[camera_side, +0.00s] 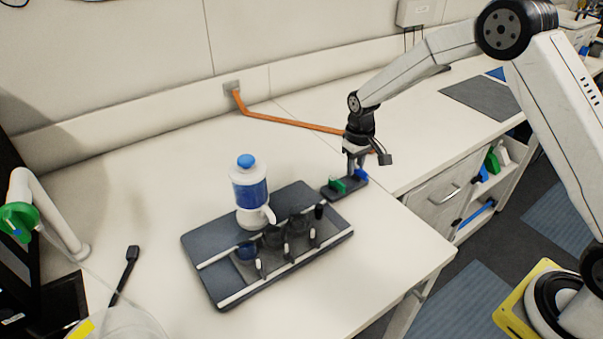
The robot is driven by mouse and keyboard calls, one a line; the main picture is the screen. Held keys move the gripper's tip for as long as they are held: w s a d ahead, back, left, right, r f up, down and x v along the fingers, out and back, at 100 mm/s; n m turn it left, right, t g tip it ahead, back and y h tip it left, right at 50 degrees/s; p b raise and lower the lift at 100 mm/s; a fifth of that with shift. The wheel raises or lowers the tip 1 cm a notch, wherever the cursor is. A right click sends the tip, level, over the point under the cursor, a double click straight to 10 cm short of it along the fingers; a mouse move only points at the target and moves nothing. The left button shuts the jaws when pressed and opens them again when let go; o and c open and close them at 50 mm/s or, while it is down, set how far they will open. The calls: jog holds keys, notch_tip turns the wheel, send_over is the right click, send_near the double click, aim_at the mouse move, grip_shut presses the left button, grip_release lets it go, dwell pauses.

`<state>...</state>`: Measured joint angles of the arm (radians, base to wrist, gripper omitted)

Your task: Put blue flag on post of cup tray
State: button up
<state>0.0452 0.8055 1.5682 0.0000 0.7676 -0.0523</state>
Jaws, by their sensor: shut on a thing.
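The blue flag (361,174) is at a small dark holder (328,195) on the bench. My gripper (356,172) points down over the right part of this holder and is shut on the blue flag. I cannot tell whether the flag is clear of the holder. A green flag (337,186) stands in the holder just left of my gripper. The cup tray (226,293) is dark with pale strips and lies left of the holder. It bears several dark cups (272,237) and small upright posts with white parts (313,237).
A white and blue bottle-like dispenser (249,192) stands at the tray's back. An orange cable (280,122) runs along the bench behind. A black-handled tool (126,272) and a white stand with a green part (18,217) are at left. The bench in front of the tray is clear.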

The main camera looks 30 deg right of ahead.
jog(key=shift+r, duration=0.15)
jog(key=shift+r, duration=1.45)
jog(key=shift+r, duration=0.1)
jog(key=shift+r, duration=0.6)
notch_tip(320, 180, up, 7)
jog(key=a, duration=0.1)
jog(key=s+a+f+n, duration=0.1)
jog(key=s+a+n, duration=0.2)
jog(key=a, duration=0.7)
jog(key=s+a+f+n, duration=0.1)
jog(key=s+a+n, duration=0.2)
jog(key=a, duration=0.8)
jog(key=s+a+f+n, duration=0.1)
jog(key=s+a+n, duration=0.3)
jog(key=a, duration=0.7)
jog(key=shift+s+a+f, duration=0.1)
jog(key=shift+s+f, duration=0.1)
jog(key=shift+s, duration=0.2)
jog(key=shift+s+a+f, duration=0.1)
jog(key=shift+s+f, duration=0.05)
jog(key=shift+s, duration=0.25)
jog(key=shift+f, duration=0.65)
